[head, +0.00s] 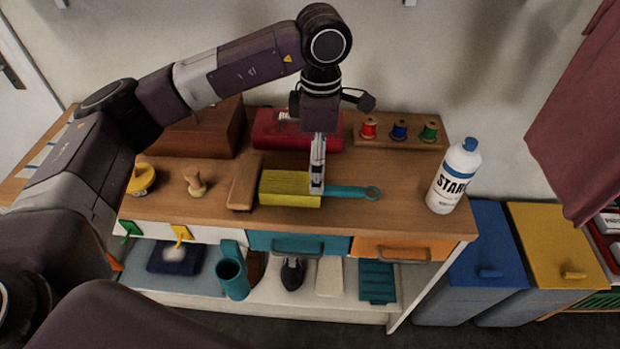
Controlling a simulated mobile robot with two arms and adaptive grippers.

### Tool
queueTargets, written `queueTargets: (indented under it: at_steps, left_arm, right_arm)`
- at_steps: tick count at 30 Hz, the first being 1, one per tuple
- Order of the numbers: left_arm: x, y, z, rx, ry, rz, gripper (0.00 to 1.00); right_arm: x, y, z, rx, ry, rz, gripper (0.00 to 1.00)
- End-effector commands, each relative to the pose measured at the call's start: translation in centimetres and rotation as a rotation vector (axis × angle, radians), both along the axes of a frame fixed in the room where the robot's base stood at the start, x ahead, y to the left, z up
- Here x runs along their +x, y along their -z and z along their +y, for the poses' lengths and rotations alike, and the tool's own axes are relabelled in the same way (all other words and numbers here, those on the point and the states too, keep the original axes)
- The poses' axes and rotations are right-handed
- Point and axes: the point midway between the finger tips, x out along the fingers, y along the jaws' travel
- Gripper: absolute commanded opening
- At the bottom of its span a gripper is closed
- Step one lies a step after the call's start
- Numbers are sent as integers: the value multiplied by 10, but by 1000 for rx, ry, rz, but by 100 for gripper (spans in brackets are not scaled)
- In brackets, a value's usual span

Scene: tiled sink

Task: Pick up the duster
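The duster (290,188) lies on the wooden top of the cabinet, near its front edge. It has a yellow-green block head on the left and a teal handle (352,191) with a ring end pointing right. My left gripper (317,188) points straight down from above. Its fingertips are at the right end of the yellow-green head, where the handle begins. The fingers overlap in this view, so whether they are closed on the duster cannot be told. My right gripper is not in view.
A red box (290,128) and a spool rack (385,141) stand behind. A white starch bottle (455,177) stands at the right end. The wooden top between duster handle and bottle is clear.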

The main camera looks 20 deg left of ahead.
Motion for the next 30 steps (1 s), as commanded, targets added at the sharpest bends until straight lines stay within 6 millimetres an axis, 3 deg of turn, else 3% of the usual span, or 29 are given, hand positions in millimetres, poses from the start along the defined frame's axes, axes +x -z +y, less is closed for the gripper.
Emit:
queueTargets:
  at_steps: [6, 9, 15, 19, 23, 30]
  left_arm:
    - [-1, 24, -3, 0, 1, 5, 75]
    - [-1, 39, -7, -2, 1, 6, 75]
    - [0, 63, -7, -2, 1, 3, 75]
    - [1, 65, -7, -3, 1, 0, 75]
    - [1, 65, -7, -3, 1, 0, 74]
    - [1, 65, -7, -2, 1, 0, 47]
  right_arm:
    - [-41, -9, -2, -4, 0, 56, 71]
    - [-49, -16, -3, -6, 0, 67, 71]
    - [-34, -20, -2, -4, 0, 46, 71]
    - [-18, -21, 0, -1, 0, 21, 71]
    - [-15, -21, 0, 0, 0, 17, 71]
    - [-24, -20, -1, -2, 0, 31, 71]
